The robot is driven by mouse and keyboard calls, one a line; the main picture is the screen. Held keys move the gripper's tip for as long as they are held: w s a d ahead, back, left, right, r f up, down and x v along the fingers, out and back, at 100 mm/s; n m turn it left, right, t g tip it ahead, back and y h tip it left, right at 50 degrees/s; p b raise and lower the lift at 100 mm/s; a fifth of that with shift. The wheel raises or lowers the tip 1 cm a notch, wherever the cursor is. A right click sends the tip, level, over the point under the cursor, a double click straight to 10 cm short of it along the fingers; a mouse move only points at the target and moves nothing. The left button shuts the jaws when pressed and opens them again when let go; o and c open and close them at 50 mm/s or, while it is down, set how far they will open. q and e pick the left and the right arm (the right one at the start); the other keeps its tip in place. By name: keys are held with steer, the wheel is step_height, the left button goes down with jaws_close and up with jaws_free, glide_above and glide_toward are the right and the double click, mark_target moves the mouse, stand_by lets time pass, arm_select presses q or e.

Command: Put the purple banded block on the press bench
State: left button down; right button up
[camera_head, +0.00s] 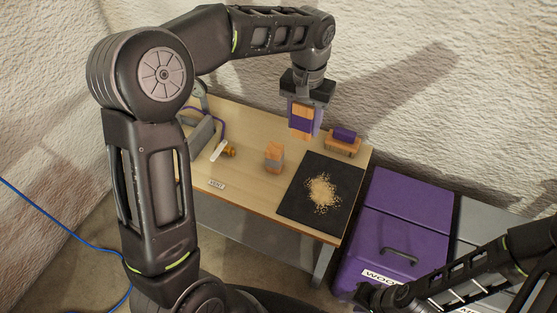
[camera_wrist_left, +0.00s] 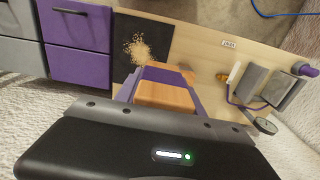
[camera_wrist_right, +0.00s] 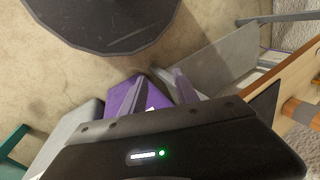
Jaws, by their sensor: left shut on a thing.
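The purple banded block (camera_head: 302,121), orange wood with a purple band, is held above the back of the pale wooden bench (camera_head: 235,122). My left gripper (camera_head: 304,112) points down and is shut on it, and the block also shows between the fingers in the left wrist view (camera_wrist_left: 165,95). The block is clear of the bench top. An orange block with a grey band (camera_head: 274,157) stands on the bench, left of and nearer than the held block. My right gripper (camera_wrist_right: 158,88) is empty with its fingers apart, low near the purple cabinet (camera_head: 400,215).
A black mat (camera_head: 292,204) with a sawdust pile (camera_head: 322,190) covers the bench's right end. A grey device with a purple hose (camera_head: 202,132) stands at the left. Bare bench lies around the grey-banded block.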

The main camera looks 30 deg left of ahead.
arm_select(q)
steer(key=shift+f, duration=0.1)
arm_select(e)
steer(key=shift+o, duration=0.8)
steer(key=shift+f, duration=0.1)
steer(key=o, duration=0.3)
step_height(320, 180, down, 8)
steer(key=b, duration=0.8)
steer(key=shift+f, duration=0.2)
arm_select(q)
steer(key=s+a+f+n+b, duration=0.2)
steer(key=a+f+n, duration=0.6)
steer(key=f+n, duration=0.1)
steer(key=s+a+f+n+b, duration=0.2)
steer(key=a+f+n+b, duration=0.1)
steer(key=a+f+n, duration=0.6)
steer(key=shift+a+f, duration=0.15)
steer(key=shift+f, duration=0.8)
arm_select(e)
steer(key=shift+o, duration=0.2)
step_height(320, 180, down, 4)
steer(key=shift+f, duration=0.25)
